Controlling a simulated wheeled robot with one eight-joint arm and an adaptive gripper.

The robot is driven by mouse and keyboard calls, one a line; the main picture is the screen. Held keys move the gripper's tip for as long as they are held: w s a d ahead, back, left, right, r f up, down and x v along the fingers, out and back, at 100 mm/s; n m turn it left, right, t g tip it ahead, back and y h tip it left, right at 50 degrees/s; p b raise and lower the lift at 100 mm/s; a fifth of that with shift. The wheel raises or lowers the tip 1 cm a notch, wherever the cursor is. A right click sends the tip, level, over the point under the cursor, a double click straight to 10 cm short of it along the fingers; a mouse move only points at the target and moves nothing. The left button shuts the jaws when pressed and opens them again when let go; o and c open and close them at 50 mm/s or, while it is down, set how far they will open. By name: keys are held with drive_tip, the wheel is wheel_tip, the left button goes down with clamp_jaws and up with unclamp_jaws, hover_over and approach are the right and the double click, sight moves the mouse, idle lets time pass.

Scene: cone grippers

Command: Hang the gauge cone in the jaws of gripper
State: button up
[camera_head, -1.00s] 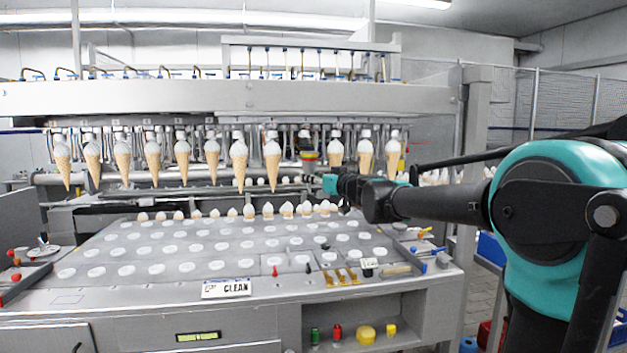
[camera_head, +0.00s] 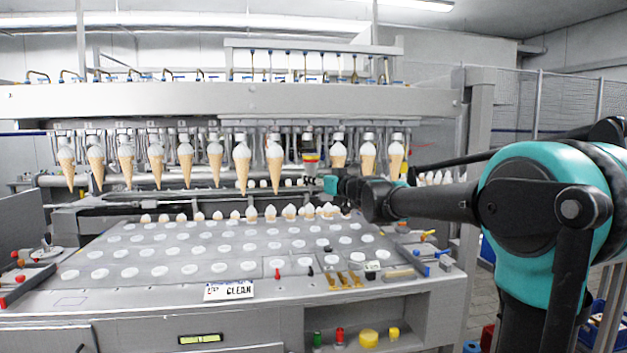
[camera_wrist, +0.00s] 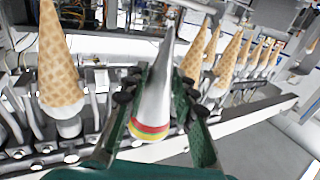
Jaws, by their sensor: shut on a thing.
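The gauge cone (camera_wrist: 157,88) is a smooth silver cone with red and yellow bands at its wide end. In the wrist view my gripper (camera_wrist: 155,92) is shut on it, with dark pads on both sides. In the head view its bands (camera_head: 311,157) show wide end up, in the gap in the row of hanging cones. My gripper (camera_head: 329,184) is just right of and below the bands. The machine gripper above the gap (camera_head: 308,139) is close over the cone's wide end. I cannot tell whether its jaws touch or hold the cone.
Waffle cones with white tops hang tip down on both sides, the nearest at left (camera_head: 274,168) and right (camera_head: 338,156). Below is a sloped metal plate (camera_head: 215,257) with rows of white discs. A beam (camera_head: 200,101) runs above the row.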

drive_tip(key=shift+w, duration=0.2)
drive_tip(key=shift+w+a, duration=0.25)
drive_tip(key=shift+w, duration=0.5)
drive_tip(key=shift+w+a, duration=0.2)
drive_tip(key=shift+w, duration=0.5)
drive_tip(key=shift+w, duration=0.2)
drive_tip(key=shift+w+a, duration=0.3)
drive_tip(key=shift+w, duration=0.6)
drive_tip(key=shift+w+a, duration=0.3)
drive_tip(key=shift+w, duration=0.55)
drive_tip(key=shift+f, duration=0.5)
idle(0.6)
drive_tip(key=o, duration=1)
drive_tip(key=shift+o, duration=0.3)
drive_tip(key=shift+o, duration=1.4)
